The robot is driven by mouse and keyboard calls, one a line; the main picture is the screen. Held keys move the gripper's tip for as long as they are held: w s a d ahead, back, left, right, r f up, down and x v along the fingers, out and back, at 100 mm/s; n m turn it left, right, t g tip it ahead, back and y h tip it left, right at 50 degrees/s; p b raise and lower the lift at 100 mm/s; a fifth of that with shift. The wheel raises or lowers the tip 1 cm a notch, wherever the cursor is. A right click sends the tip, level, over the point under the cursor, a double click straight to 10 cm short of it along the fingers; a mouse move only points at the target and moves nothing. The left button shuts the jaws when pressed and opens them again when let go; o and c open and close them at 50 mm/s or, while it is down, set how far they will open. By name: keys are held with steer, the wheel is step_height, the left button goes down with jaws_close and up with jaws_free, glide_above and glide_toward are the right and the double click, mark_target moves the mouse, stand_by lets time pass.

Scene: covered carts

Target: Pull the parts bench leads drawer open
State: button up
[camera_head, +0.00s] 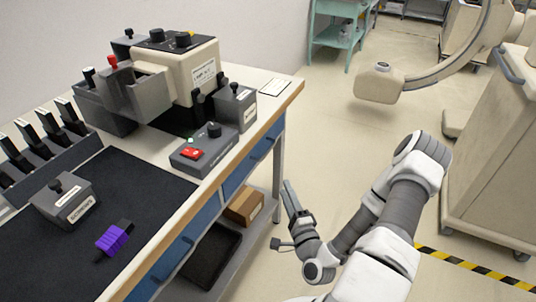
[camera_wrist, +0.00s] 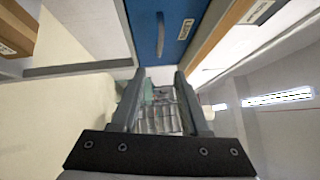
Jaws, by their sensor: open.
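The bench (camera_head: 292,96) has blue drawer fronts under its wooden edge. The right drawer (camera_head: 236,181) has a bar handle (camera_head: 263,152) and looks closed. The left drawer (camera_head: 166,262) also has a handle (camera_head: 187,240) and looks closed. My gripper (camera_head: 290,188) is right of the bench, apart from the drawers. In the wrist view my gripper (camera_wrist: 160,72) is open and empty. A blue drawer front (camera_wrist: 172,12) with a handle (camera_wrist: 160,35) and a small white label shows beyond the fingertips.
A cardboard box (camera_head: 244,205) and a dark tray (camera_head: 212,256) sit on the bench's lower shelf. The bench leg (camera_head: 278,165) stands close to my gripper. A covered cart (camera_head: 490,160) stands at the right. The floor between bench and cart is open apart from my arm.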

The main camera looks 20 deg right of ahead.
mark_target(269, 148)
steer(key=w, duration=0.5)
steer(key=w+d+r+b, duration=0.1)
steer(key=w, duration=0.5)
steer(key=w+d+r, duration=0.1)
steer(key=w, duration=0.5)
steer(key=shift+d+r, duration=0.1)
jaws_close()
stand_by(0.8)
